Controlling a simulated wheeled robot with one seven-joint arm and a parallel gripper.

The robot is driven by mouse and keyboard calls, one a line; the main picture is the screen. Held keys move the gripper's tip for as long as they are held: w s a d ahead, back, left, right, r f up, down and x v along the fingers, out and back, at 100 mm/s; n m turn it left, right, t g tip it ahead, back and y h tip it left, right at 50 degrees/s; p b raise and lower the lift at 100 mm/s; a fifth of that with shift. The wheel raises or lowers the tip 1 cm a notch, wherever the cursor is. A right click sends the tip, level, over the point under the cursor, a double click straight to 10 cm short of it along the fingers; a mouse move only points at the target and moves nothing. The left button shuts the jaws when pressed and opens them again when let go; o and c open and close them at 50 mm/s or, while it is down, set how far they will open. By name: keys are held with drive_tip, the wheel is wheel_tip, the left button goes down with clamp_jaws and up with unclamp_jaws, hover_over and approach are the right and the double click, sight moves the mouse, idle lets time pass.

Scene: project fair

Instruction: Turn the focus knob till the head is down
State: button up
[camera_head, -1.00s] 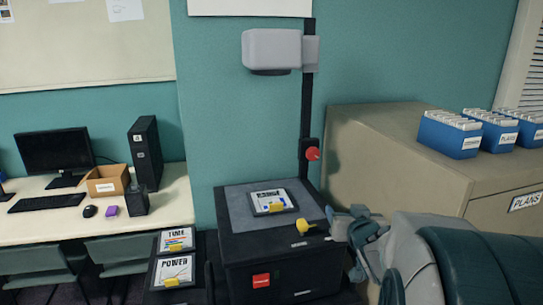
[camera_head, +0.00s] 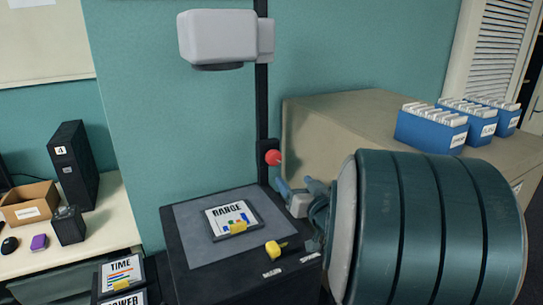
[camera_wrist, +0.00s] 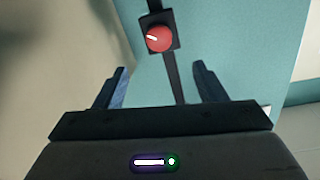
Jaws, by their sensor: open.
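The red focus knob (camera_head: 273,157) sits on a black block on the projector's upright post (camera_head: 261,100). In the wrist view the knob (camera_wrist: 159,38) shows a white mark and lies ahead of my fingers, between their lines and apart from them. The grey projector head (camera_head: 217,38) is high on the post, well above the projector's flat top (camera_head: 185,215). My gripper (camera_head: 300,187) is open and empty, just below and to the right of the knob. Its two fingers also show in the wrist view (camera_wrist: 160,88). My arm hides part of the projector's right side.
A slide labelled RANGE (camera_head: 232,220) lies on the projector top, near a yellow knob (camera_head: 276,249). A beige cabinet (camera_head: 330,115) with blue file boxes (camera_head: 432,128) stands close on the right. A desk (camera_head: 105,215) is at left.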

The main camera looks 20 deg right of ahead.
sight(275, 160)
drive_tip(key=w+p, duration=0.1)
drive_tip(key=w, duration=0.7)
drive_tip(key=w+p, duration=0.1)
drive_tip(key=w, duration=0.4)
drive_tip(key=shift+w+d+r+p, duration=0.1)
drive_tip(key=shift+d+p, duration=0.15)
drive_tip(key=shift+p, duration=0.05)
drive_tip(key=c, duration=1)
drive_tip(key=shift+o, duration=0.2)
drive_tip(key=shift+a, duration=0.25)
drive_tip(key=shift+d, duration=0.2)
drive_tip(key=shift+b, duration=0.45)
